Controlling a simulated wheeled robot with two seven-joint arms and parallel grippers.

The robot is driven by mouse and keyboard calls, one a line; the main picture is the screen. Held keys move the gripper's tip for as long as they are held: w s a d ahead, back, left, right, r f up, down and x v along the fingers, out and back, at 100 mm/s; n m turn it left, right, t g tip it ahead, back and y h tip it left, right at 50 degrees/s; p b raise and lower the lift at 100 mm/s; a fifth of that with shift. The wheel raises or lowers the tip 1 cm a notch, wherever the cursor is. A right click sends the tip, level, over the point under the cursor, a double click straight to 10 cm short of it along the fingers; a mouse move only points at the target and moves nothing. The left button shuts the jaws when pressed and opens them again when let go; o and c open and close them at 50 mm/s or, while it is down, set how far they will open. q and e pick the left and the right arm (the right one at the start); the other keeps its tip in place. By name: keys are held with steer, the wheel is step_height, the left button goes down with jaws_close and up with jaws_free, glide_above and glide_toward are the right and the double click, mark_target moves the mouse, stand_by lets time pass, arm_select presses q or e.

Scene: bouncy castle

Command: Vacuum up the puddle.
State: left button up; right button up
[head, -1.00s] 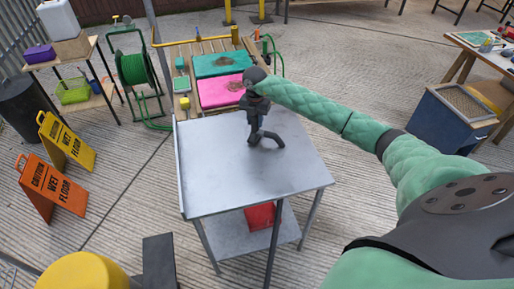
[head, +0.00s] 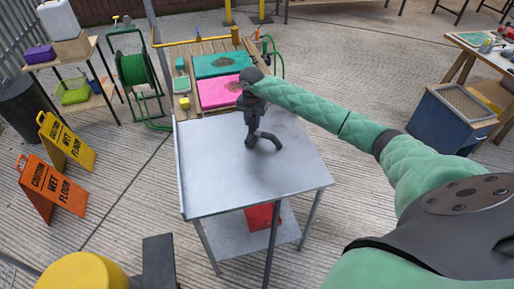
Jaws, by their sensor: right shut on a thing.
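My right gripper (head: 251,130) reaches over the grey metal table (head: 215,180) from the right. It is shut on a dark, curved tool (head: 268,139), which looks like a vacuum nozzle and sits at or just above the tabletop. The gripper hides part of it, and I cannot tell whether it touches the surface. The tabletop around and right of the tool looks slightly darker, but no clear puddle edge shows. My left gripper is not in view.
A red box (head: 262,215) sits on the table's lower shelf. Orange (head: 52,188) and yellow (head: 66,142) wet-floor signs stand at left. A green hose reel (head: 137,70) and a wooden pallet with teal (head: 222,65) and pink (head: 220,92) pads lie behind. A blue bin (head: 450,120) stands at right.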

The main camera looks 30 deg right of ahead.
steer(key=a, duration=0.2)
steer(key=w+a, duration=0.1)
steer(key=a, duration=0.2)
steer(key=shift+w+a, duration=0.15)
steer(key=shift+a, duration=0.05)
stand_by(0.6)
stand_by(0.7)
steer(key=s+d+p, duration=0.1)
steer(key=s+d, duration=0.1)
steer(key=s, duration=0.7)
steer(key=shift+s+d, duration=0.15)
steer(key=shift+s, duration=0.25)
stand_by(0.9)
stand_by(0.7)
step_height(320, 180, up, 7)
steer(key=p, duration=0.2)
steer(key=shift+p, duration=0.4)
stand_by(0.6)
